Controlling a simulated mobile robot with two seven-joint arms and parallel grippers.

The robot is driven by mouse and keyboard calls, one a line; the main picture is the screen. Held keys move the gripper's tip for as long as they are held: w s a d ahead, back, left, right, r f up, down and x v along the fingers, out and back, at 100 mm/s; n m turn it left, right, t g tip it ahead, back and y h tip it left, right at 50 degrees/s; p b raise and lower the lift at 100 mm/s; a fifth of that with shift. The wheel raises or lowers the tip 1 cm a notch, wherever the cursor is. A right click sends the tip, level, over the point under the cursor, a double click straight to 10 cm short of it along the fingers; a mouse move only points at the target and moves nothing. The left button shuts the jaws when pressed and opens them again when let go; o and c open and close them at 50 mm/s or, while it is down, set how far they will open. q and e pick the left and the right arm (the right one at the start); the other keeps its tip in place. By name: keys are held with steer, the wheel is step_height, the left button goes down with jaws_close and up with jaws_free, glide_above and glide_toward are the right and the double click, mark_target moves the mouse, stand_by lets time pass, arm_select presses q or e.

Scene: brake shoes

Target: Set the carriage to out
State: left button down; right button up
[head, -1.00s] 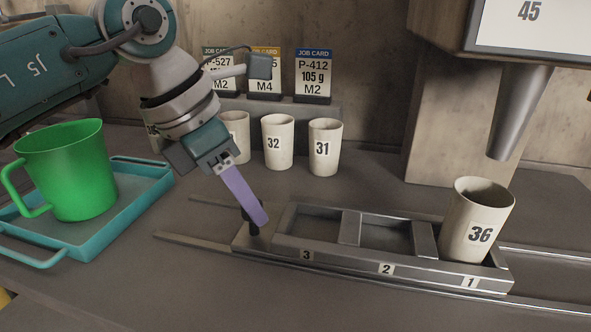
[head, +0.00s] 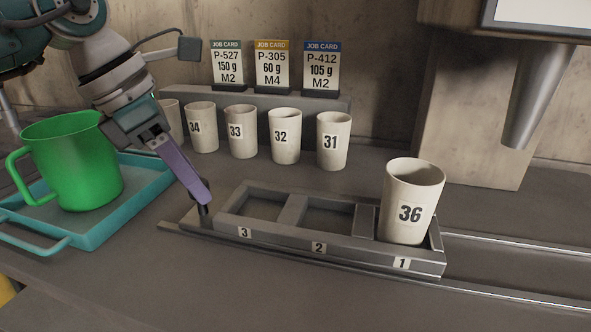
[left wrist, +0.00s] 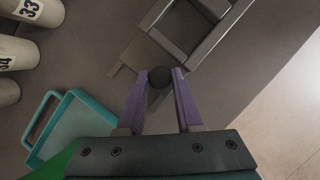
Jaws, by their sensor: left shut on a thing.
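The carriage (head: 345,256) is a grey metal tray with three compartments marked 3, 2 and 1, sitting on rails. Cup 36 (head: 405,190) stands upright in compartment 1; compartments 2 and 3 are empty. A dark upright knob (head: 204,215) stands on the plate at the carriage's left end. My left gripper (head: 203,197) has purple fingers shut on the knob. In the left wrist view the knob's round dark top (left wrist: 160,77) sits between the two fingertips. My right gripper is in neither view.
Silver rails (head: 520,290) run on to the right, under a grey spout (head: 537,100). Cups including 31 (head: 333,140) and 32 (head: 285,136) stand in a row behind, below three job cards (head: 272,66). A green jug (head: 75,165) stands on a teal tray (head: 150,190) at left.

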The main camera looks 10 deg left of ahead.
arm_select(q)
steer(key=a+b, duration=0.1)
steer(key=a, duration=0.5)
steer(key=shift+w+f, duration=0.1)
steer(key=c, duration=1)
jaws_free()
steer(key=o, duration=0.4)
steer(key=shift+a, duration=0.1)
